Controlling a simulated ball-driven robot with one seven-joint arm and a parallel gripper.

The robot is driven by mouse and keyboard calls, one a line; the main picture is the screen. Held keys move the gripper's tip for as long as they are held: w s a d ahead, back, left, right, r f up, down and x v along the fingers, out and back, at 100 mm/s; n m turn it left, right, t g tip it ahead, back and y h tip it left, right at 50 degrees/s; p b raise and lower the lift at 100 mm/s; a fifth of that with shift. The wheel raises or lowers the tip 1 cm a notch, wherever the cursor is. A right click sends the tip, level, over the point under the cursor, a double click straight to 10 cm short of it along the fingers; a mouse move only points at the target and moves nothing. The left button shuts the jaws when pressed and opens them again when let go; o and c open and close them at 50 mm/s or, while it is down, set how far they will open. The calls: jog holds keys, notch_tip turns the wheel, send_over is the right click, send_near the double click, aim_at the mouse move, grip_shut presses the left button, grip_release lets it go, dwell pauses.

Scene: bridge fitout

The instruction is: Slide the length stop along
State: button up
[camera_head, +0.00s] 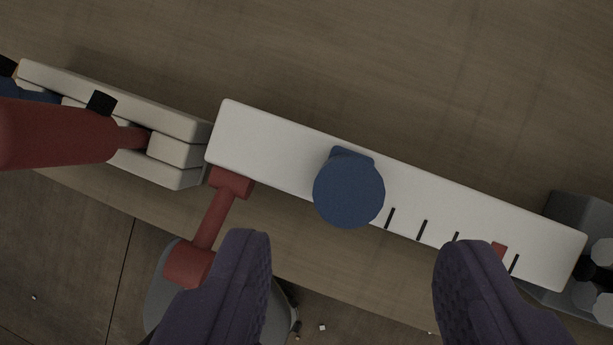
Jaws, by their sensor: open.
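The length stop looks to be the blue round knob (349,191) with a small blue block behind it, on a long white rail (270,145). The rail runs from upper left to lower right. Short black marks (422,230) and one red mark (499,250) lie along the rail to the right of the knob. My gripper (352,250) is open and empty, its two dark purple fingers wide apart at the bottom of the picture. The knob is between and beyond the fingertips, apart from both.
A white slotted block (170,118) with a red handle (60,134) stands at the left. A red bracket (212,222) is near the left finger, above a grey round thing (158,295). A grey block with pale knobs (582,225) is at the right end. The wooden top behind is clear.

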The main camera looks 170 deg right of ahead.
aim_at(351, 212)
jog(key=b+x, duration=0.2)
jog(key=x, duration=0.5)
jog(key=shift+a+f, duration=0.1)
jog(key=shift+f, duration=0.05)
grip_shut()
